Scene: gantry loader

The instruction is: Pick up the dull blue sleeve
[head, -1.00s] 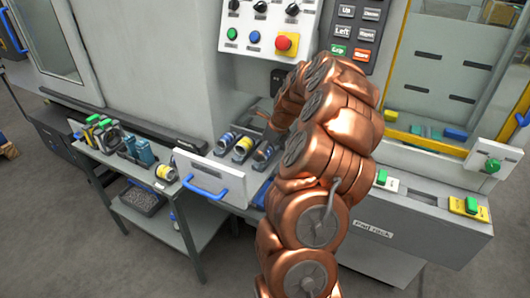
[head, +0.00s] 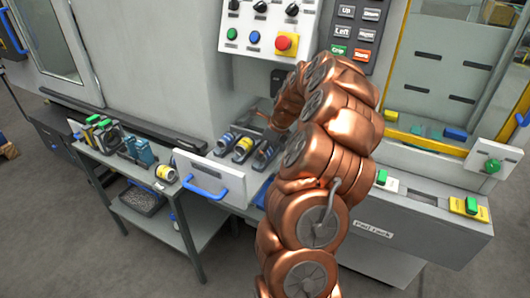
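An open drawer (head: 222,183) with a blue handle holds a row of short cylindrical sleeves. The left sleeve (head: 225,143) has blue on it, the middle one (head: 242,147) is grey and dark, and the right one (head: 265,153) looks dull grey-blue. They are too small to tell for certain which is the dull blue sleeve. My copper arm rises in front of the drawer's right side and bends down behind itself. My gripper is mostly hidden by the arm, close to the right end of the row; its fingers cannot be made out.
A grey side table (head: 130,170) on the left carries a yellow-banded cylinder (head: 166,173), teal blocks (head: 140,151) and upright plates. A control panel (head: 268,28) with buttons hangs above the drawer.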

